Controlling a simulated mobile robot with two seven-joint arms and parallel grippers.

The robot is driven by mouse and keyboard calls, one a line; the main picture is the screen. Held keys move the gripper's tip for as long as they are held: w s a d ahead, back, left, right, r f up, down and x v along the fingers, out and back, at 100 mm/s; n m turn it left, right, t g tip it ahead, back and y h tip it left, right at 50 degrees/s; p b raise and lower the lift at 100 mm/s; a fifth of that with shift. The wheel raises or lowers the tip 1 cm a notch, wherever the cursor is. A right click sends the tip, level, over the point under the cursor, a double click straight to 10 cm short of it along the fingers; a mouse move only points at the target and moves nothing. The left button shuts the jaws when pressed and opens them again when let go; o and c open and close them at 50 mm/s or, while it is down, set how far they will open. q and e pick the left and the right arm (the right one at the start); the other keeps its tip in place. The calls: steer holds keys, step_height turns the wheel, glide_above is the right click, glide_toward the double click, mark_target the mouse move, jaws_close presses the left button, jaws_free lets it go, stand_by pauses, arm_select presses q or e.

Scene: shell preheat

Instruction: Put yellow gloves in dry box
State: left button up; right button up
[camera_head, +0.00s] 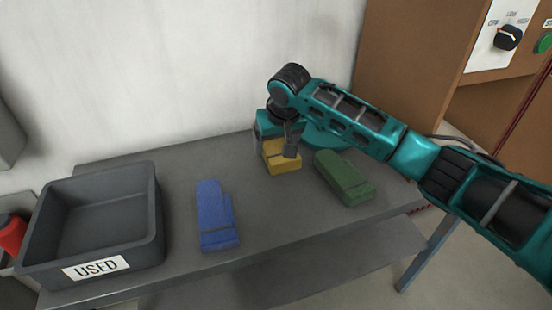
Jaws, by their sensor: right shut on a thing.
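The yellow gloves (283,163) are on the grey table, toward the back between the blue gloves (214,214) and the green gloves (343,178). My right gripper (280,150) comes down over the yellow gloves from above and is shut on them. The gripper and wrist hide their far part. I cannot tell whether the gloves are lifted off the table. No box marked dry shows. My left gripper is not in view.
A grey bin (108,255) labelled USED stands empty at the table's left end. A brown cabinet (405,62) with a knob (508,38) stands at the back right. The table (285,225) is clear in front of the yellow gloves.

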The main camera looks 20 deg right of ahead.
step_height(320, 180, down, 5)
steer(key=shift+f, duration=0.2)
steer(key=o, duration=1.1)
steer(key=shift+f, duration=0.15)
steer(key=shift+c, duration=0.2)
